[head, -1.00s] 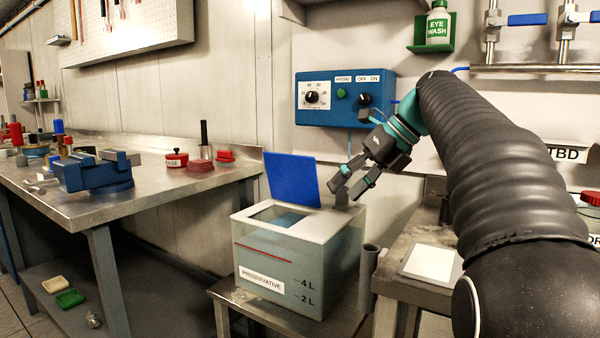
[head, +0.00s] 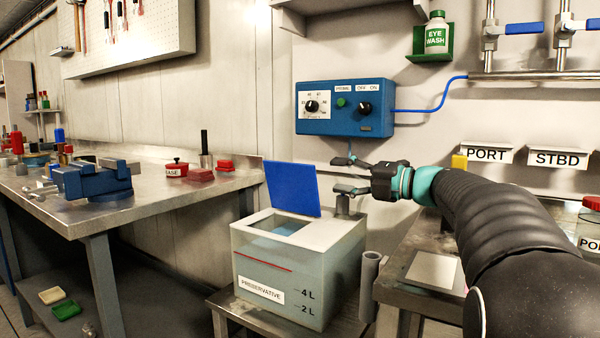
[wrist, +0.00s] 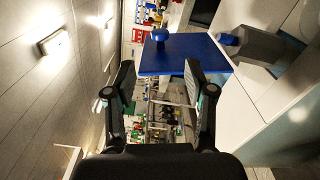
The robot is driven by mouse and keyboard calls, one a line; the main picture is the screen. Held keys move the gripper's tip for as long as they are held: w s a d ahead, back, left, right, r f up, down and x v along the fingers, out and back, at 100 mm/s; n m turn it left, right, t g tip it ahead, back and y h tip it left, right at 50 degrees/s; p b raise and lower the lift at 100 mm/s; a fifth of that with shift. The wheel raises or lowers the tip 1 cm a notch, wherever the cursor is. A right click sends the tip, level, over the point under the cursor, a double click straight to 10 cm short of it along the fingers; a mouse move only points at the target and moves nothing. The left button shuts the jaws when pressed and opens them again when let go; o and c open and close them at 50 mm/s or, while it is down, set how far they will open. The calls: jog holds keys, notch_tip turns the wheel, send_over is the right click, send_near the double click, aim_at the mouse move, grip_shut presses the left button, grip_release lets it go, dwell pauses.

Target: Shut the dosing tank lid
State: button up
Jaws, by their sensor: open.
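The dosing tank (head: 297,268) is a translucent box marked PRESERVATIVE, with a pale top and an opening in it. Its blue lid (head: 291,188) stands open, nearly upright, behind the opening. My gripper (head: 343,174) is just right of the lid, pointing left, with its fingers apart and nothing between them. It looks apart from the lid. In the wrist view the blue lid (wrist: 180,56) lies beyond the fingertips of my gripper (wrist: 158,78), with a blue knob (wrist: 160,35) on or in front of it.
A small grey fitting (head: 343,204) stands on the tank's back right corner, below my gripper. The blue control box (head: 345,107) is on the wall above. A grey tube (head: 370,272) stands right of the tank. A workbench with a blue vise (head: 95,180) is at left.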

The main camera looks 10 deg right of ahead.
aim_at(300, 171)
jog(key=x, duration=1.1)
grip_shut()
